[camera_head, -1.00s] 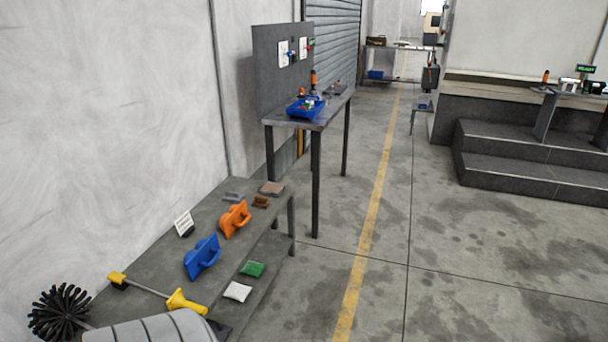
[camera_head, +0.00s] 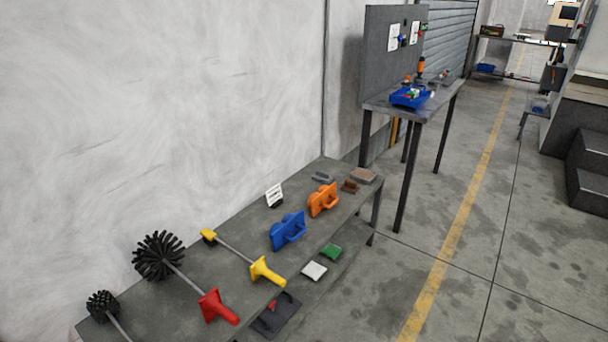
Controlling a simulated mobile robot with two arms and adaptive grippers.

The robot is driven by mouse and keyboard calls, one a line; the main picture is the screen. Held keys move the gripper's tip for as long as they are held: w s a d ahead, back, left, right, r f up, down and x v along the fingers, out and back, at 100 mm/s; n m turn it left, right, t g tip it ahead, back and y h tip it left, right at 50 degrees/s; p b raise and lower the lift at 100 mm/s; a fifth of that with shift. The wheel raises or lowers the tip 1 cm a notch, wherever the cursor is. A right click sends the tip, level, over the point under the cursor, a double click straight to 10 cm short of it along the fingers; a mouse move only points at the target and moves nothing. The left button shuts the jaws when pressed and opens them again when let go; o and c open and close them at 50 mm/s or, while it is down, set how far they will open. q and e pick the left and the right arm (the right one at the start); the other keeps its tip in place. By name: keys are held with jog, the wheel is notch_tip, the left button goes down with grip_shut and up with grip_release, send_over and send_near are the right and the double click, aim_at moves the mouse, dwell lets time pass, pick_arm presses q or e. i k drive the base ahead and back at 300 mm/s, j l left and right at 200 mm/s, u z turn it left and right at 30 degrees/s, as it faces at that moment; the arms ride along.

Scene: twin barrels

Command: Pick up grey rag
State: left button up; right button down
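No thing is clearly a grey rag. A small pale grey-white folded pad (camera_head: 314,271), which may be a rag, lies on the lower shelf of the workbench at the wall. A similar green pad (camera_head: 331,252) lies just behind it. A small grey block (camera_head: 322,177) lies at the far end of the bench top. A dark flat item (camera_head: 276,315) with something red on it lies on the lower shelf, partly hidden by the bench top. Neither of my grippers is in view.
The bench top (camera_head: 230,266) holds a red-handled brush (camera_head: 215,307), a yellow-handled tool (camera_head: 266,271), a blue float (camera_head: 288,230) and an orange float (camera_head: 323,199). A taller table (camera_head: 436,110) stands beyond. The floor (camera_head: 420,262) to the right is clear.

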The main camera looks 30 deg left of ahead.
aim_at(321, 177)
jog(key=i+u, duration=0.1)
jog(key=u, duration=1.6)
jog(key=i+l+u, duration=0.2)
jog(key=l+u, duration=0.25)
jog(key=l, duration=0.25)
jog(key=i+l+u, duration=0.1)
jog(key=l+u, duration=0.3)
jog(key=l, duration=0.3)
jog(key=l+u, duration=0.45)
jog(key=l, duration=0.25)
